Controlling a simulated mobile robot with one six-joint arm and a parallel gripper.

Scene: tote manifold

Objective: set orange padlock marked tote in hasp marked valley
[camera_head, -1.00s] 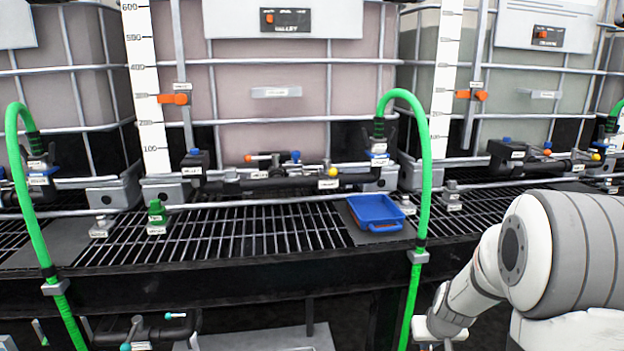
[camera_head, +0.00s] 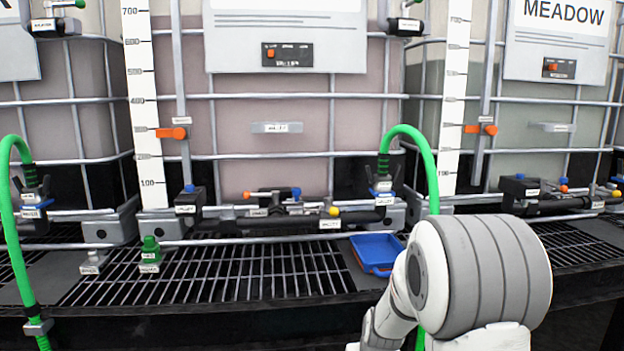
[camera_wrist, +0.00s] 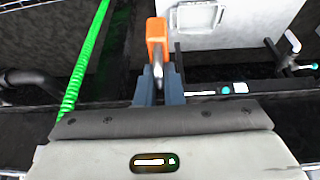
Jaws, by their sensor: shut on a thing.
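In the wrist view, my gripper (camera_wrist: 158,92) is shut on an orange padlock (camera_wrist: 157,38). The padlock's metal shackle sits between the fingers and its orange body sticks out beyond them. Any mark on it cannot be read here. In the head view my gripper and the padlock are out of sight below the frame. The middle tote (camera_head: 300,130) has a grey labelled bracket (camera_head: 276,127) on its cage and a valve assembly (camera_head: 272,203) below. The small labels are hard to read, and I cannot tell which part is the valley hasp.
A green hose (camera_head: 428,170) arches down right of the middle tote, and another green hose (camera_head: 12,240) hangs at the left. A right-hand sign (camera_head: 560,30) reads MEADOW.

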